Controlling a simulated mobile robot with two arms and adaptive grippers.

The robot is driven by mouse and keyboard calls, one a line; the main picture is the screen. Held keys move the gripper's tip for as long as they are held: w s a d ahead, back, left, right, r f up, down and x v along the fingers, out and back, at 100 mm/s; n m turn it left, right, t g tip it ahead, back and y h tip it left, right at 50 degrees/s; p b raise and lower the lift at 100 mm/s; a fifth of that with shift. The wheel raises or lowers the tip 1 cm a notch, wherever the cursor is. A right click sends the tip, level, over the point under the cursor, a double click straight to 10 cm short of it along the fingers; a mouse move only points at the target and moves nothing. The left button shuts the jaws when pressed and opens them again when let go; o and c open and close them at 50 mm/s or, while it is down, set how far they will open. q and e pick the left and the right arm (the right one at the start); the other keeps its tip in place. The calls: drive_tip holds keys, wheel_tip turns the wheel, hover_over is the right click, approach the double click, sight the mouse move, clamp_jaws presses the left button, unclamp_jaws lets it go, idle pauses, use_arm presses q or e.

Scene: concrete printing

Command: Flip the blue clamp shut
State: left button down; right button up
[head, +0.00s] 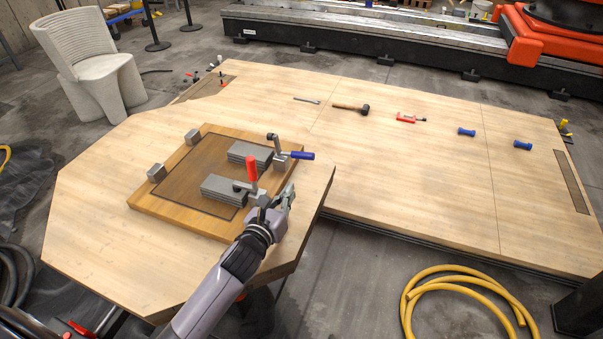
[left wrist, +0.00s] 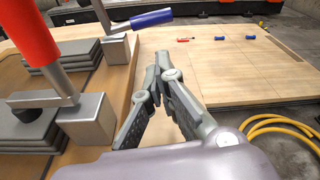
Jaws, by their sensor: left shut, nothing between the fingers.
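The blue clamp's handle (head: 302,155) points out to the right, lying nearly flat, and its holding arm (head: 274,144) stands raised above the far stack of grey plates (head: 248,153). The blue handle (left wrist: 152,18) also shows at the top of the left wrist view, attached to a metal block (left wrist: 115,47). My left gripper (head: 291,190) is shut and empty, on the near right side of the clamps and apart from the blue handle. My right gripper is out of view.
A red clamp (head: 252,170) with an upright handle stands close by; its arm reaches over the near plate stack (head: 222,189). Both clamps are on a wooden board (head: 150,206). A hammer (head: 352,108), a red tool (head: 410,118) and blue pieces (head: 466,132) lie farther right.

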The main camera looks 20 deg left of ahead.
sight(306, 154)
use_arm(q)
drive_tip(key=w, duration=0.3)
drive_tip(key=w+f, duration=0.1)
drive_tip(key=w, duration=0.5)
drive_tip(key=shift+w+d+f, duration=0.25)
drive_tip(key=shift+w+d, duration=0.05)
drive_tip(key=shift+w, duration=0.1)
drive_tip(key=shift+r, duration=0.1)
drive_tip(key=shift+r+p, duration=0.2)
drive_tip(key=shift+p, duration=0.2)
drive_tip(key=shift+r+n+h+p, duration=0.3)
drive_tip(key=shift+r+n+p, duration=0.3)
drive_tip(key=shift+n, duration=0.2)
drive_tip(key=shift+r+n+p, duration=0.3)
wheel_tip(306, 154, up, 2)
drive_tip(key=n+p, duration=0.2)
drive_tip(key=shift+a+r+n+h, duration=0.1)
drive_tip(key=shift+a+n+h, duration=0.05)
drive_tip(key=shift+n+h, duration=0.15)
drive_tip(key=shift+a+r+p, duration=0.2)
drive_tip(key=shift+r+p, duration=0.2)
drive_tip(key=shift+r, duration=0.15)
